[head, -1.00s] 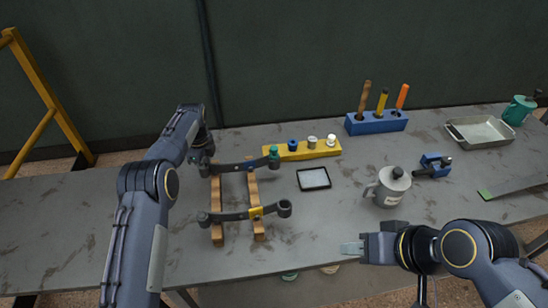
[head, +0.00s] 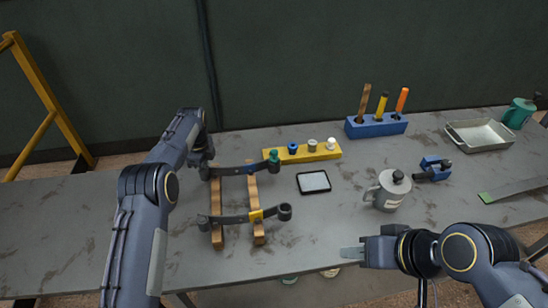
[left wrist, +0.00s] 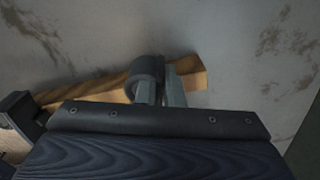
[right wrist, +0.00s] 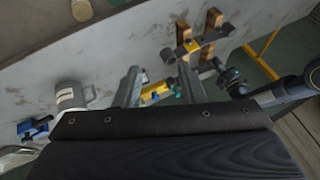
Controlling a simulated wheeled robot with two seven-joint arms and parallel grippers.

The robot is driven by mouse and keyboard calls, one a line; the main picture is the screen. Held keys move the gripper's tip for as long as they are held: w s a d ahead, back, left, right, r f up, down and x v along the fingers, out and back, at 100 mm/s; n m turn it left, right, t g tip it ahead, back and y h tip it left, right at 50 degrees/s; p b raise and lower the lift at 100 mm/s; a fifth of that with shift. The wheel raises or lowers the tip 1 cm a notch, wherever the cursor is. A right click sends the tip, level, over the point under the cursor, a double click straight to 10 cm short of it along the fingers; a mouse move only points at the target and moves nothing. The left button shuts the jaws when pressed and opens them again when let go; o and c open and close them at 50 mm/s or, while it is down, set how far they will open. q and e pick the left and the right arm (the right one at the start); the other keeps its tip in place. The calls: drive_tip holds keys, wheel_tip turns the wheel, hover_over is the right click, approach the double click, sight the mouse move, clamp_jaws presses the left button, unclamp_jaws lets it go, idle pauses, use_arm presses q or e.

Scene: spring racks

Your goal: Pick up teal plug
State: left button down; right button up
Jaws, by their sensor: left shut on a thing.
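The teal plug (head: 273,156) shows in the head view at the right end of the far dark leaf spring (head: 237,171), by the left end of the yellow holder. I cannot tell whether it sits in the spring's eye or just behind it. My left gripper (head: 207,164) is at the far spring's left end, away from the plug. In the left wrist view its fingers (left wrist: 160,92) are shut at a dark round spring eye (left wrist: 147,72). My right gripper (head: 352,252) is open and empty near the front edge; its parted fingers (right wrist: 157,88) show in the right wrist view.
The yellow holder (head: 317,154) bears blue, grey and white plugs. Two wooden bars (head: 254,192) carry the far spring and a near spring (head: 235,217). A black-rimmed tablet (head: 313,182), grey mug (head: 388,190), blue clamp (head: 433,168) and blue tool block (head: 376,126) stand right. The front left is clear.

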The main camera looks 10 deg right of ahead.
idle(0.3)
drive_tip(key=o, duration=0.4)
drive_tip(key=shift+w+r, duration=0.2)
drive_tip(key=w+d+r+m+g, duration=0.1)
drive_tip(key=w+d+r+m, duration=0.1)
drive_tip(key=w+r, duration=0.3)
drive_tip(key=w+d+r+m+g, duration=0.1)
drive_tip(key=w+r+m, duration=0.1)
drive_tip(key=w, duration=0.5)
drive_tip(key=m+g+h, duration=0.4)
drive_tip(key=m, duration=0.9)
hover_over(274, 151)
wheel_tip(274, 151, down, 11)
wheel_tip(274, 151, down, 12)
drive_tip(key=shift+s+r, duration=0.1)
